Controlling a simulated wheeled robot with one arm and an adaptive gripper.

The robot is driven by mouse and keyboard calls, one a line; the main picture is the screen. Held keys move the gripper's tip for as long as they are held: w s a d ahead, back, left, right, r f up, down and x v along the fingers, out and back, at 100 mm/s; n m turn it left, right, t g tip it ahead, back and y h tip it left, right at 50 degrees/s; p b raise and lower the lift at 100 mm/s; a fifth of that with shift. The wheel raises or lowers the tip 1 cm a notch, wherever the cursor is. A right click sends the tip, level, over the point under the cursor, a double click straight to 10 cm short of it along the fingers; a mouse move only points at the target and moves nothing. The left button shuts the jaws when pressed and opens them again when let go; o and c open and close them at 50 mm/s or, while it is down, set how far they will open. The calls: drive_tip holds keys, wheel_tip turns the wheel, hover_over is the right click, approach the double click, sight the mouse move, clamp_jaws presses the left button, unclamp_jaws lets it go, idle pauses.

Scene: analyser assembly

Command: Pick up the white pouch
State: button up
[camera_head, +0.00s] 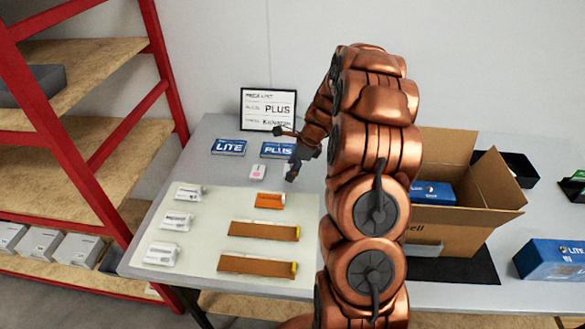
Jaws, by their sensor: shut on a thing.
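Three white pouches lie in a column on the left of the pale mat: the back pouch (188,193), the middle pouch (176,220) and the front pouch (162,254). My gripper (287,154) is at the back of the table, right of and apart from these pouches, beside the blue PLUS pack (275,150). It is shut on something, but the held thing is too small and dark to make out. A small white item with a pink mark (258,171) lies just left of my gripper.
An orange pack (269,201) and two brown strips (264,231) lie on the mat (205,270). An open cardboard box (470,208) stands right of my arm. A red-framed shelf (90,200) is at left.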

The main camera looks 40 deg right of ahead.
drive_tip(key=s+a+b, duration=0.1)
drive_tip(key=s+a, duration=0.1)
drive_tip(key=s, duration=0.1)
drive_tip(key=s+a+b, duration=0.1)
drive_tip(key=s+a, duration=0.1)
drive_tip(key=s, duration=0.2)
drive_tip(key=s+a+r+b, duration=0.1)
drive_tip(key=s+a, duration=0.1)
drive_tip(key=s, duration=0.2)
drive_tip(key=shift+s+a+r, duration=0.1)
drive_tip(key=shift+s+a, duration=0.1)
drive_tip(key=shift+a, duration=0.3)
